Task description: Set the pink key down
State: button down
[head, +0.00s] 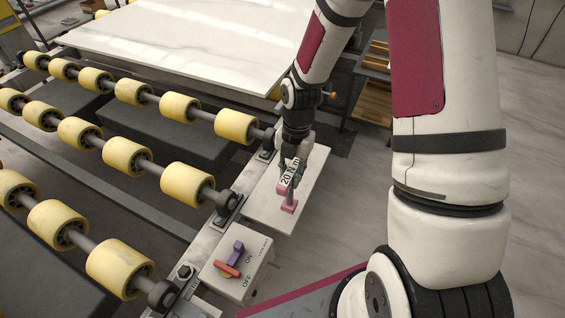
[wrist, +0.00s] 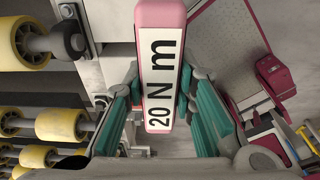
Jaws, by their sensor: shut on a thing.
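The pink key (head: 289,205) is a pink block with a white label reading "20 N m". My gripper (head: 290,168) points down and is shut on it, above or at the pale plate (head: 262,208) beside the rollers. In the wrist view the key (wrist: 160,14) stands between the teal finger pads of my gripper (wrist: 160,90), its label facing the camera. I cannot tell whether the key's lower end touches the plate.
A switch box (head: 237,268) marked ON and OFF, with a purple and an orange-red handle, sits nearer on the same rail. Yellow rollers (head: 187,184) fill the left. A white stone slab (head: 190,40) lies behind. The plate around the key looks clear.

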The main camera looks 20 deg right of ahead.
jog(key=w+f, duration=0.4)
jog(key=w, duration=0.4)
jog(key=shift+d+p, duration=0.2)
jog(key=shift+p, duration=0.15)
jog(key=shift+w+f, duration=0.1)
jog(key=shift+f, duration=0.15)
jog(key=c, duration=1.3)
grip_release()
jog(key=shift+c, duration=0.2)
